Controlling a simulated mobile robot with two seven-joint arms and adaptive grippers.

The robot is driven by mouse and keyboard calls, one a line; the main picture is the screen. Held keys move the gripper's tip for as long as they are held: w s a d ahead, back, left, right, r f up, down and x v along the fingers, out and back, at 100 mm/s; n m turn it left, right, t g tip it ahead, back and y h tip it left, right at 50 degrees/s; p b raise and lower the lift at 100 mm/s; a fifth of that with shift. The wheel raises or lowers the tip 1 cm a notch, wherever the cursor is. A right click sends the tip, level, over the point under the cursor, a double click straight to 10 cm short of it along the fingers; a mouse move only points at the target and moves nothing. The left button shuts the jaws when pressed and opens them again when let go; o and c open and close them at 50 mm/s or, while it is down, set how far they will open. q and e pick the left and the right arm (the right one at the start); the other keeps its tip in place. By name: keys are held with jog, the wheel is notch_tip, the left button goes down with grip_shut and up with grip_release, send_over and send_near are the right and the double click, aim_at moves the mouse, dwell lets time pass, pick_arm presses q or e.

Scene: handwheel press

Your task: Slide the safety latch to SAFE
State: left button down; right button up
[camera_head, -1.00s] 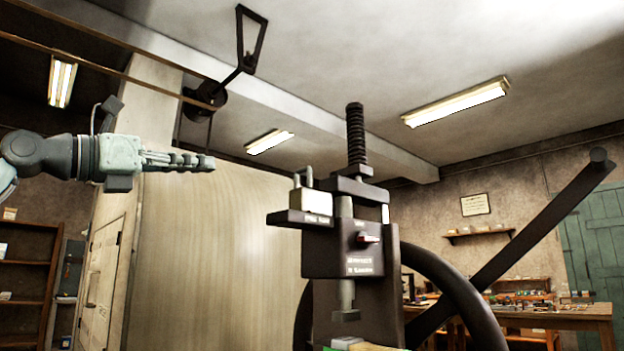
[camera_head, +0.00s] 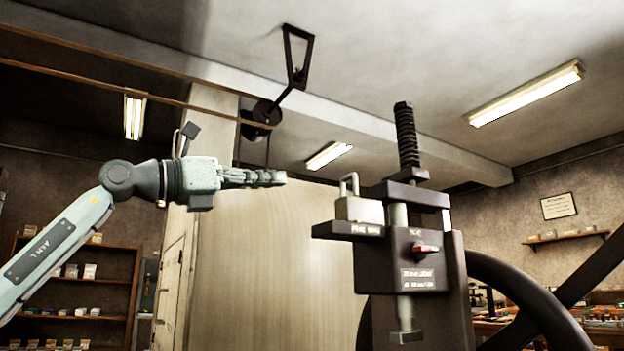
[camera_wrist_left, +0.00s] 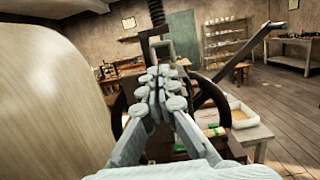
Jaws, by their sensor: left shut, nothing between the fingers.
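The black press (camera_head: 452,285) stands right of centre in the head view, with a threaded screw (camera_head: 406,135) on top. A pale latch block with a metal loop, like a padlock (camera_head: 359,208), sits on a dark labelled bracket (camera_head: 346,231) at the press's left. A small red-tipped knob (camera_head: 426,249) is on the front plate above a label. I cannot read a SAFE marking. My left gripper (camera_head: 283,178) is shut and empty, pointing right, apart from the padlock and to its left. In the left wrist view its fingers (camera_wrist_left: 160,85) hide much of the press. My right gripper is not in view.
A large handwheel (camera_head: 520,290) is at the press's right. A big pale cylinder or panel (camera_head: 290,270) stands behind the gap. A shelf (camera_head: 80,285) is at far left. The wrist view shows a white tray (camera_wrist_left: 240,115) on a small table. Air between gripper and padlock is clear.

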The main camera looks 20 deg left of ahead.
aim_at(346, 178)
pick_arm(q)
jog(key=p+x, duration=0.3)
jog(key=x, duration=0.9)
jog(key=shift+w+d+r, duration=0.1)
jog(key=shift+d+r, duration=0.05)
jog(key=shift+w+d, duration=0.35)
jog(key=shift+w, duration=0.2)
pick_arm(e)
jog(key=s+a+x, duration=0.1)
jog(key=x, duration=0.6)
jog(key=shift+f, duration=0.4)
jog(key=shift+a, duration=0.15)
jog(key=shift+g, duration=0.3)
pick_arm(q)
jog(key=shift+w+d+r, duration=0.1)
jog(key=shift+w+d, duration=0.1)
jog(key=x, duration=0.3)
jog(key=shift+w+d+f+p, duration=0.25)
jog(key=shift+w+f+p, duration=0.1)
jog(key=shift+w+f, duration=0.05)
jog(key=shift+s+a, duration=0.1)
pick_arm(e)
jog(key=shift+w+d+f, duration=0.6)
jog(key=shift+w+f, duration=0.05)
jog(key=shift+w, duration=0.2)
